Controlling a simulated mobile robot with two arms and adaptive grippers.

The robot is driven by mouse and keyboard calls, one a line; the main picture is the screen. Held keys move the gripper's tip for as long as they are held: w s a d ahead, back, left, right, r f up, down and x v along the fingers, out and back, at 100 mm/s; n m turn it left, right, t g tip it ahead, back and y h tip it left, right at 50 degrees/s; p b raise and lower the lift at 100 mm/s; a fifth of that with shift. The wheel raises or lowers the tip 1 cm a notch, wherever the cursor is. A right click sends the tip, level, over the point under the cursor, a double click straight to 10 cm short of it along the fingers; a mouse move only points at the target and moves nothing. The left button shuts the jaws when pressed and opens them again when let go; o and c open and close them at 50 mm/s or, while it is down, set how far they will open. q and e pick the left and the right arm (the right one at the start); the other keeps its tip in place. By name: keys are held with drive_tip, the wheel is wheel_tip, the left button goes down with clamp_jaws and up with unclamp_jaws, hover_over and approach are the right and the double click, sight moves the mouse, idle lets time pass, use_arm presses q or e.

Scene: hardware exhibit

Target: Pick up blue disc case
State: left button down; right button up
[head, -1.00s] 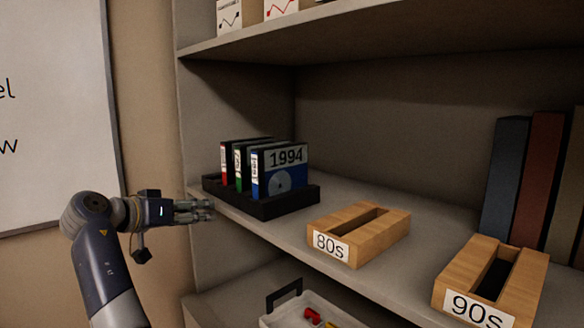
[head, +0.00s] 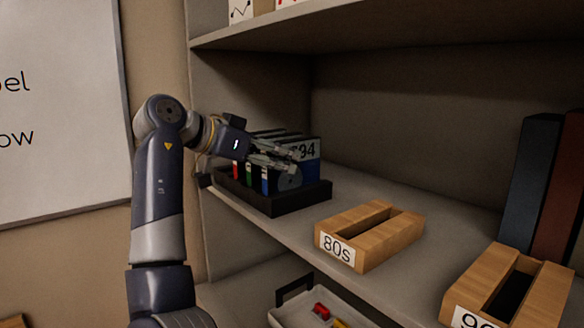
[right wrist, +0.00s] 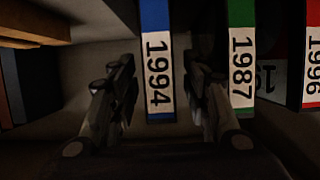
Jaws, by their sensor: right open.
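The blue disc case (head: 308,150), labelled 1994, stands upright in a black holder (head: 300,200) on the shelf. It is the rightmost of three cases in the head view. My right gripper (head: 284,160) is at the cases and partly hides the blue one. In the right wrist view the blue case's spine (right wrist: 158,65) shows between the two open fingers (right wrist: 158,95), with a gap on both sides. The green case (right wrist: 241,60), labelled 1987, is just beyond the right finger. My left gripper is not in view.
The red case (right wrist: 311,60) stands past the green one. A wooden 80s box (head: 368,238) and a wooden 90s box (head: 545,290) sit empty along the shelf. The upper shelf (head: 330,25) hangs above. A white bin (head: 290,318) is below.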

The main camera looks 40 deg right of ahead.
sight(291, 160)
drive_tip(key=x, duration=0.4)
drive_tip(key=shift+a, duration=0.1)
clamp_jaws()
drive_tip(key=shift+r+p, duration=0.15)
drive_tip(key=shift+p, duration=0.2)
